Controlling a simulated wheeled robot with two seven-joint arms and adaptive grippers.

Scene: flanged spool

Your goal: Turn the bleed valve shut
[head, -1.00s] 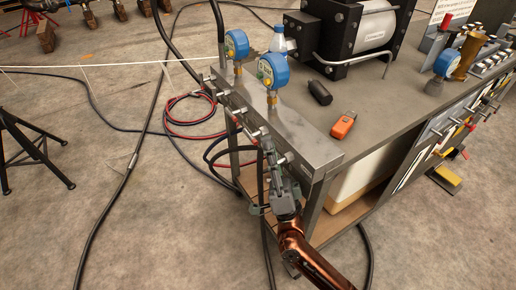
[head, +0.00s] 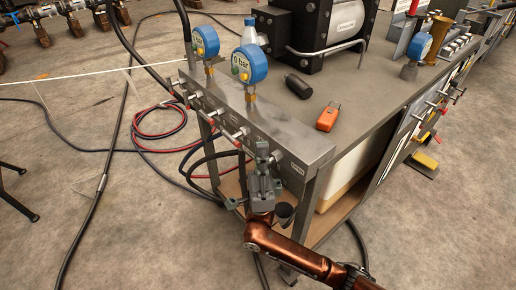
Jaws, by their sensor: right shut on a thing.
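The steel manifold block (head: 305,148) runs along the near left edge of the bench, with a row of small valve handles on its front face. The bleed valve (head: 274,157) appears to be the one at the near right end, beside a small label too small to read for sure. My right gripper (head: 262,150) is at this valve, shut on its handle, which the fingers mostly hide. The handle's exact angle cannot be told. Two blue gauges stand on the block; the nearer gauge (head: 249,64) reads 0 bar. My left gripper is not in view.
An orange device (head: 328,116) and a black cylinder (head: 298,86) lie on the bench top (head: 370,100). A pump (head: 318,32) stands behind them. Red and black hoses (head: 160,128) coil on the floor at left. The floor left of the bench is otherwise mostly open.

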